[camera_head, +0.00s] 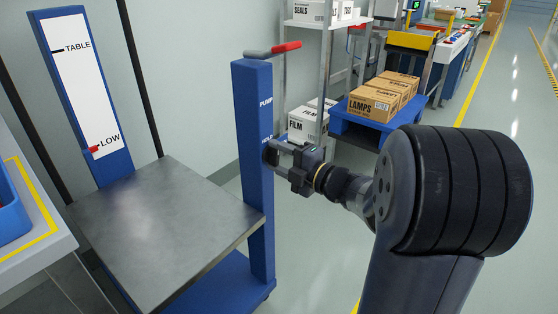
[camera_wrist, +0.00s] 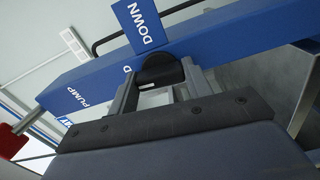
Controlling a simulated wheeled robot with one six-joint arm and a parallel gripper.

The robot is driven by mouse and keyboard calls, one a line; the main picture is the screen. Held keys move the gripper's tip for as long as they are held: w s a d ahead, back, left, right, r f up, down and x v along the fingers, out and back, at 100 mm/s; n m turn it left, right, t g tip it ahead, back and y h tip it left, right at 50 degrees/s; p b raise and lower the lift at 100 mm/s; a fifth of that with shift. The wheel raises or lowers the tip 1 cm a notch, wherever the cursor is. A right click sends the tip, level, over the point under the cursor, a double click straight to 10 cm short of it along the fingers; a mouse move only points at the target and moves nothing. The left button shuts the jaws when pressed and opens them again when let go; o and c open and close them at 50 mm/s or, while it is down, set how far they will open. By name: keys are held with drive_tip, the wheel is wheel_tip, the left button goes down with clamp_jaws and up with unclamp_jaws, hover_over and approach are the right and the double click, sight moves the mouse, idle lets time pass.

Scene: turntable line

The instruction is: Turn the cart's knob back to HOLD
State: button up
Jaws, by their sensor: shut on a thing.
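The cart has a blue post (camera_head: 252,125) and a steel platform (camera_head: 160,215). The black knob (camera_wrist: 158,68) sits on the post's face, between my two fingers in the wrist view. My gripper (camera_head: 279,152) reaches the post from the right and is shut on the knob. In the wrist view, the PUMP label (camera_wrist: 84,97) is on the left and the DOWN label (camera_wrist: 142,22) is above the knob. A label between them is mostly hidden by the knob. The knob's exact pointing direction cannot be told.
A red-handled lever (camera_head: 285,48) tops the post. The cart's scale (camera_head: 85,90) has its red pointer (camera_head: 93,149) at LOW. Behind are a shelf (camera_head: 327,22) and a blue stand (camera_head: 352,122) with LAMPS boxes (camera_head: 373,103). A workbench edge (camera_head: 40,225) is at left.

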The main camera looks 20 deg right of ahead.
drive_tip(key=shift+n, duration=0.6)
drive_tip(key=o, duration=1)
drive_tip(key=shift+c, duration=0.2)
drive_tip(key=shift+s+d, duration=0.4)
drive_tip(key=p+v, duration=0.3)
drive_tip(key=v, duration=0.6)
drive_tip(key=shift+s, duration=0.3)
